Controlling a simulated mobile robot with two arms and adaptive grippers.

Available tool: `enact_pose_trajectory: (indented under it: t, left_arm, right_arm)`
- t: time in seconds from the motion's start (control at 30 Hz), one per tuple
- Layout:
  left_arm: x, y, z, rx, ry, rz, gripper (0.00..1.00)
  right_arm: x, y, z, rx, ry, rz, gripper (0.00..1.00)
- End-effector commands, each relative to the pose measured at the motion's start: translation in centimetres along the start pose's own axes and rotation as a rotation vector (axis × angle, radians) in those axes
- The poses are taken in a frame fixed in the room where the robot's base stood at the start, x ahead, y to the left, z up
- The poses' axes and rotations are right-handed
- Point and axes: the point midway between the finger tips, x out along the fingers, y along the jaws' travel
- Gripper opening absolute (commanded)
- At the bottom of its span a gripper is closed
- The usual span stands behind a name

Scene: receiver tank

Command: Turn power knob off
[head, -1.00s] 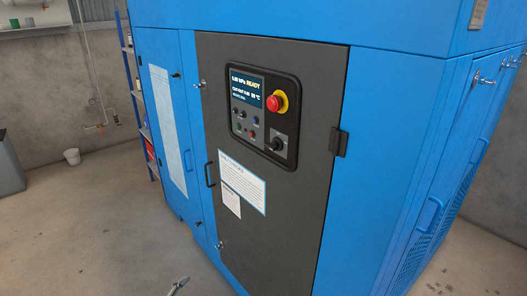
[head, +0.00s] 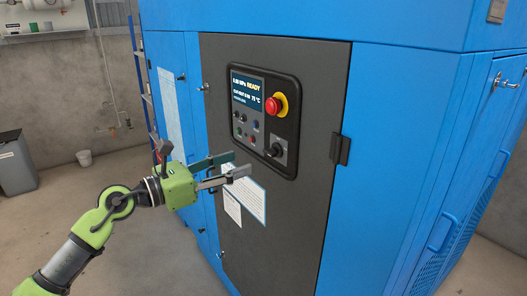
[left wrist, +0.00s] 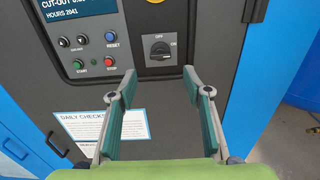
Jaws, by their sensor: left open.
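The power knob (head: 274,150) is a black rotary switch at the lower right of the control panel on the dark grey door. In the left wrist view the knob (left wrist: 160,49) sits on a grey plate marked OFF above and ON at the right. Its pointer direction is hard to tell. My left gripper (head: 242,165) is open and empty, in front of the door, left of and a little below the knob. In the left wrist view its two fingers (left wrist: 160,80) stand apart below the knob, not touching it. My right gripper is not in view.
The panel also carries a lit screen (head: 247,90) reading READY, a red emergency stop button (head: 273,105) and small buttons. A paper notice (head: 250,197) is below. A grey bin (head: 17,165) stands far left.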

Motion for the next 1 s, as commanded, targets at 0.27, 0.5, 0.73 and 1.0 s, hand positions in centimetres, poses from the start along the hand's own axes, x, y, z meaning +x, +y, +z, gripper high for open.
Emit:
enact_pose_trajectory:
  t: [0.27, 0.5, 0.73, 1.0]
  left_arm:
    - [6.0, -0.1, 0.3, -0.004, -0.002, -0.001, 0.45]
    - [8.8, 0.0, 0.1, -0.004, -0.002, 0.000, 0.45]
    - [9.2, 0.0, 0.0, -0.003, -0.001, 0.001, 0.45]
    - [9.2, 0.0, 0.0, -0.004, -0.001, 0.001, 0.11]
  right_arm:
    - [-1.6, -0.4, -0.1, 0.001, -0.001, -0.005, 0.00]
    - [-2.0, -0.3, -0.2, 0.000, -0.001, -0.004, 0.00]
    - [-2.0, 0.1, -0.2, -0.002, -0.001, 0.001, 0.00]
    - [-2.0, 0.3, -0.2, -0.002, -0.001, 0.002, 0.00]
